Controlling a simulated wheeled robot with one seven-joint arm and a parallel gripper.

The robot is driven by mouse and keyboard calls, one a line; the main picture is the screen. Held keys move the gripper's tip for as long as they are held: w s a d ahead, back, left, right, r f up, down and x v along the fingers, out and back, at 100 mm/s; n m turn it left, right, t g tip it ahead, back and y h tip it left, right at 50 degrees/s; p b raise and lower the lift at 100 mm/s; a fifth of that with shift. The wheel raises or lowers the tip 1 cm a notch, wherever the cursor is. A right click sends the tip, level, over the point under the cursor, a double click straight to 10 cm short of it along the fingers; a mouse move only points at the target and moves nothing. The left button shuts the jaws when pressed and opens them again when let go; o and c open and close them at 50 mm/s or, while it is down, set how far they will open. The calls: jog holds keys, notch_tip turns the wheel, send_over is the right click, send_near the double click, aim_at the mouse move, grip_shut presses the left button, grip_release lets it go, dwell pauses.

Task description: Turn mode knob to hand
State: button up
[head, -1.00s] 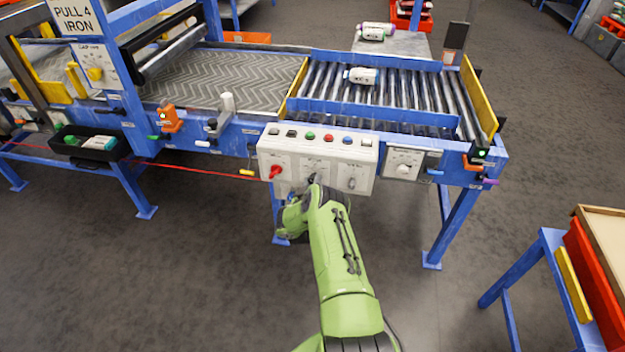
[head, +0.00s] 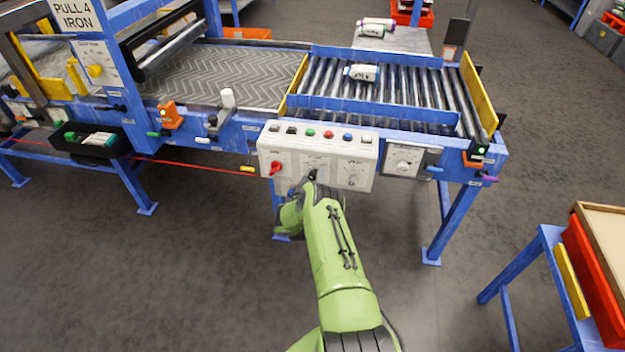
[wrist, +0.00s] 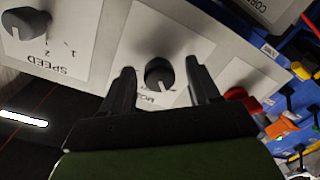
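The white control box (head: 330,150) hangs on the front of the blue conveyor frame. Its middle plate carries the dark mode knob (wrist: 158,74), with a partly hidden label that seems to begin "MO". My gripper (wrist: 162,76) is open, with one dark finger on each side of this knob and a visible gap to both. The knob's pointer faces the lower part of the wrist view; its marked positions are not readable. In the head view my gripper (head: 312,178) covers the knob.
A red knob (head: 276,168) sits left of the mode plate, and a grey speed knob (wrist: 25,22) sits on the other side. Several buttons line the box top. A panel with another knob (head: 403,166) is to the right. A red cord (head: 190,167) runs left.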

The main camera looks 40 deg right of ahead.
jog(key=p+v, duration=1.1)
jog(key=v, duration=0.4)
jog(key=shift+s+a, duration=0.25)
jog(key=shift+s, duration=0.05)
jog(key=shift+f, duration=0.1)
